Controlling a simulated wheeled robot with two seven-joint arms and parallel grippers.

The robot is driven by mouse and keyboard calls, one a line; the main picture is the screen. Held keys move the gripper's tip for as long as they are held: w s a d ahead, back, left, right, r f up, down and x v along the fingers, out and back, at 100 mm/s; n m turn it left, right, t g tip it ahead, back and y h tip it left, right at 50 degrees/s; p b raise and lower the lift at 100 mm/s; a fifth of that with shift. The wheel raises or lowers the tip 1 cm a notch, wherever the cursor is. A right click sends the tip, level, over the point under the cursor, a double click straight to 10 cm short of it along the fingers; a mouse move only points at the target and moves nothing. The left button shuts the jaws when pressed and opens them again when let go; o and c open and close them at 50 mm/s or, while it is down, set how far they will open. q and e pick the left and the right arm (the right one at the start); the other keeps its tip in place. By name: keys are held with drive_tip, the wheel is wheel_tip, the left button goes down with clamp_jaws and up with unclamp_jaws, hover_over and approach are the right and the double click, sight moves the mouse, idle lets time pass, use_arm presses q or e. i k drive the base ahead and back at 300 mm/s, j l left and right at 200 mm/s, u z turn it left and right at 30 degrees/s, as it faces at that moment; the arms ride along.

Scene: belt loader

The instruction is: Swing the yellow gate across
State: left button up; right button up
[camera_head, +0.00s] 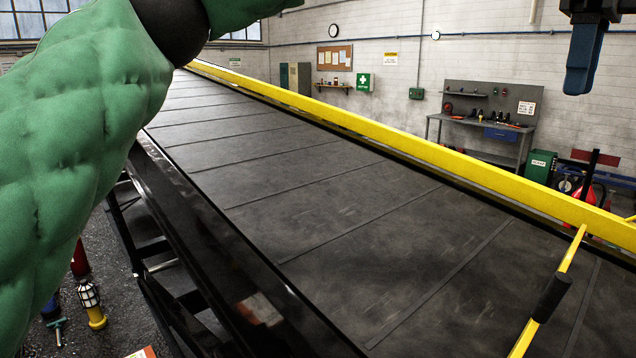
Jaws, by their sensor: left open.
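The yellow gate (570,250) is a thin yellow bar at the lower right, with a black sleeve (552,297) around it. It slants over the dark belt from near the far yellow rail down to the bottom edge, where its near end is cut off. My left arm, in green padding, fills the left side and leaves the picture at the top. My left gripper (583,72) hangs in from the top right with a blue finger pointing down. It is open, empty and well above the gate, apart from it. My right gripper is not in view.
The ribbed belt (330,190) is bare. A yellow rail (400,145) runs along its far side and a black frame edge (200,240) along its near side. A work lamp (90,300) stands on the floor at left. A workbench (480,130) stands by the back wall.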

sight(559, 282)
drive_tip(key=k+l, duration=0.25)
drive_tip(key=k, duration=0.2)
drive_tip(key=k+l, duration=0.2)
drive_tip(key=k, duration=0.3)
drive_tip(key=k+l, duration=0.25)
drive_tip(key=k, duration=0.2)
